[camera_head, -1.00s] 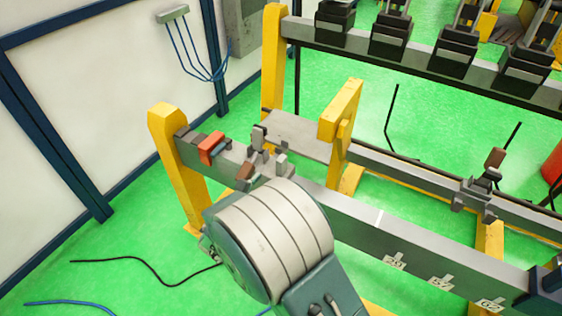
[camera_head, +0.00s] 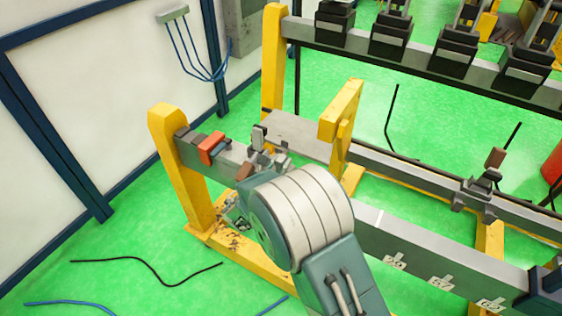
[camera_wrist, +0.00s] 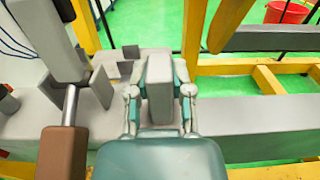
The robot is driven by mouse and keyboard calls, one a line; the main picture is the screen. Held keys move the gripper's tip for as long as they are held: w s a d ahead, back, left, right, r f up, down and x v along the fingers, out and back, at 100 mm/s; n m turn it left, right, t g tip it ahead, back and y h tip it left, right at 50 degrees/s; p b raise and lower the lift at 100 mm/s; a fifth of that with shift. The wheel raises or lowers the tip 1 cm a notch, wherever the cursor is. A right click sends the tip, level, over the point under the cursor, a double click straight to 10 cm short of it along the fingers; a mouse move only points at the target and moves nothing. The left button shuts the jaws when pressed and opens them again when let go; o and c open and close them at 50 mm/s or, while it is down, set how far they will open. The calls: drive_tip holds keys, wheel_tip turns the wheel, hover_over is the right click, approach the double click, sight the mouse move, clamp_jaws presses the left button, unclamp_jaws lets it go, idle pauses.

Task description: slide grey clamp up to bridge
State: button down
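The grey clamp (camera_head: 259,138), with a brown-ended handle (camera_head: 244,171), sits on the front grey rail near its left end. In the wrist view its upright grey block (camera_wrist: 160,88) stands between the two fingers of my gripper (camera_wrist: 160,100). The fingers are spread about the block's width, one on each side; I cannot tell whether both pads press on it. The brown handle end (camera_wrist: 63,153) is at left in the wrist view. In the head view my wrist hides the fingers and part of the clamp. I cannot tell for sure which part is the bridge.
A red-orange block (camera_head: 212,147) sits on the rail left of the clamp. A yellow upright (camera_head: 340,112) stands to its right, beside a flat grey plate (camera_head: 300,136). Another clamp (camera_head: 476,195) is on the rear rail. The front rail's top right of my wrist looks clear.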

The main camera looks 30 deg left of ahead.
drive_tip(key=shift+a+r, duration=0.15)
drive_tip(key=shift+a, duration=0.75)
drive_tip(key=c, duration=0.5)
unclamp_jaws()
drive_tip(key=shift+d, duration=0.15)
drive_tip(key=s, duration=1.2)
drive_tip(key=shift+f, duration=0.2)
